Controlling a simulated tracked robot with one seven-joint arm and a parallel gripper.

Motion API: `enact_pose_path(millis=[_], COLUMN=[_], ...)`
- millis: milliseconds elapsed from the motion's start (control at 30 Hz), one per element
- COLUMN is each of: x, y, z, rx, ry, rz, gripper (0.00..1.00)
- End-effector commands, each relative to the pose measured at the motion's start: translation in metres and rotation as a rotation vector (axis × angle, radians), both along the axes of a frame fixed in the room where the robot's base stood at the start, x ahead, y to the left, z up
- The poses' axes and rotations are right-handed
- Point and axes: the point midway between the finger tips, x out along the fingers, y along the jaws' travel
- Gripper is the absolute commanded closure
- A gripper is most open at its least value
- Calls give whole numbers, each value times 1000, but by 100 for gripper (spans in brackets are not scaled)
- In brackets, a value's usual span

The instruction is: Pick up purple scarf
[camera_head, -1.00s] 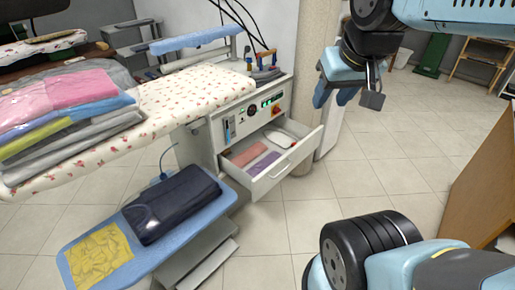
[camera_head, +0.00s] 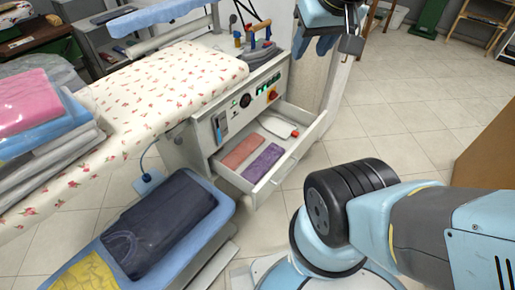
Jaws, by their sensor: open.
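The purple scarf (camera_head: 263,162) lies folded flat in the open drawer (camera_head: 268,196), on the side nearer the drawer's front. My gripper (camera_head: 328,47) is at the top of the picture, partly cut off by the upper edge. It is open and empty, above and to the right of the scarf in the picture, and apart from it.
A salmon cloth (camera_head: 243,152) lies beside the scarf, and a white item (camera_head: 277,126) lies in the drawer's far part. A floral ironing board (camera_head: 165,80) and a blue board with a dark folded garment (camera_head: 160,222) flank the cabinet at left. Tiled floor (camera_head: 390,125) is clear at right.

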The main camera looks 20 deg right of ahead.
Motion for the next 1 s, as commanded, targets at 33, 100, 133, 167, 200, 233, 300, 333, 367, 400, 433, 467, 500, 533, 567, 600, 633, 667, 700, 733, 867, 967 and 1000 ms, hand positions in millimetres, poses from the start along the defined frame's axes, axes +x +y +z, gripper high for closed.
enact_pose_path(millis=[33, 100, 133, 167, 200, 233, 300, 333, 367, 400, 433, 467, 500, 533, 567, 600, 633, 667, 700, 733, 867, 967, 1000], x=[0, 0, 0, 0, 0, 1, 4, 7, 10, 15, 20, 26, 34, 40, 47, 56, 63, 70, 79, 86, 115, 137, 146], y=[0, 0, 0, 0, 0, 0, -1, -2, -4, -6, -7, -9, -12, -14, -16, -20, -22, -24, -27, -30, -38, -45, -47], z=[0, 0, 0, 0, 0, 0, -1, -1, -3, -4, -6, -8, -11, -14, -17, -21, -23, -27, -32, -35, -53, -69, -76], rx=[0, 0, 0, 0, -1, -3, -16, -25, -38, -59, -78, -100, -129, -155, -178, -212, -237, -260, -290, -313, -402, -464, -486], ry=[0, 0, 0, 0, 0, 2, 8, 13, 19, 29, 38, 47, 63, 76, 89, 105, 118, 132, 150, 163, 220, 265, 282], rz=[0, 0, 0, 0, 0, 2, 9, 13, 20, 31, 41, 55, 74, 92, 109, 134, 155, 175, 203, 225, 325, 410, 445], gripper=[57, 57, 57, 56, 52, 49, 42, 39, 36, 33, 30, 27, 23, 20, 17, 13, 11, 8, 4, 1, 0, 0, 0])
